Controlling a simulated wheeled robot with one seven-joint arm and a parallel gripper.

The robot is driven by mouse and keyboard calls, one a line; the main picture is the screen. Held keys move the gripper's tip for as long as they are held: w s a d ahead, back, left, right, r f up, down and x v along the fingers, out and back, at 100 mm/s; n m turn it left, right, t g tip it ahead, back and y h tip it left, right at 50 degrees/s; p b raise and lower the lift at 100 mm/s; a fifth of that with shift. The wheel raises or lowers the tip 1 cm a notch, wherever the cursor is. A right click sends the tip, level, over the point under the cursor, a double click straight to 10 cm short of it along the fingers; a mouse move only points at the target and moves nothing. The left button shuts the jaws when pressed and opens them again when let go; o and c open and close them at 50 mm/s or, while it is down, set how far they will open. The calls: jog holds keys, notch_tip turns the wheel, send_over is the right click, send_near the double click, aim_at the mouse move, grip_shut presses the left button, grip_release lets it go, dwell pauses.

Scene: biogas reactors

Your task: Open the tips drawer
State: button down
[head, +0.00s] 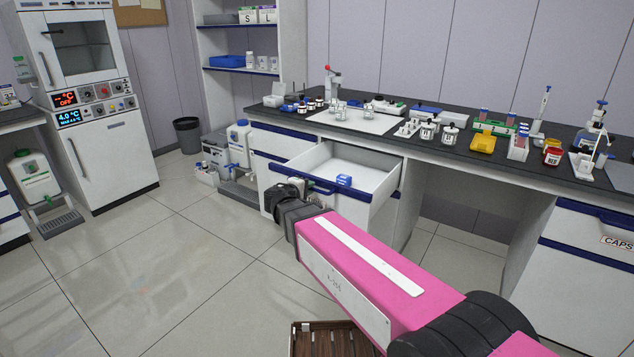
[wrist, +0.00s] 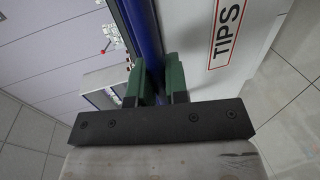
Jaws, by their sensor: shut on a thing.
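The tips drawer (head: 362,172) stands pulled well out of the bench front in the head view, its white inside showing and a small blue box (head: 344,180) lying in it. Its blue handle rail (head: 325,190) runs along the top of its front. In the wrist view the white front carries a red-framed TIPS label (wrist: 228,30). My gripper (wrist: 157,82) has its two green fingers on either side of the blue handle (wrist: 140,28) and is shut on it. In the head view my wrist partly hides the drawer front and the grip.
The dark bench top (head: 470,160) above holds bottles, racks and a yellow tray (head: 483,142). A CAPS drawer (head: 600,235) is shut at the right. White containers (head: 238,140) stand left of the bench. A brown crate (head: 325,340) is near me; the tiled floor at left is clear.

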jog(key=shift+f+v, duration=0.25)
jog(key=shift+v, duration=0.95)
jog(key=c, duration=1.2)
grip_release()
jog(key=shift+o, duration=0.2)
jog(key=shift+s, duration=0.1)
jog(key=v, duration=1)
jog(key=shift+s+a, duration=0.25)
jog(key=shift+s, duration=0.05)
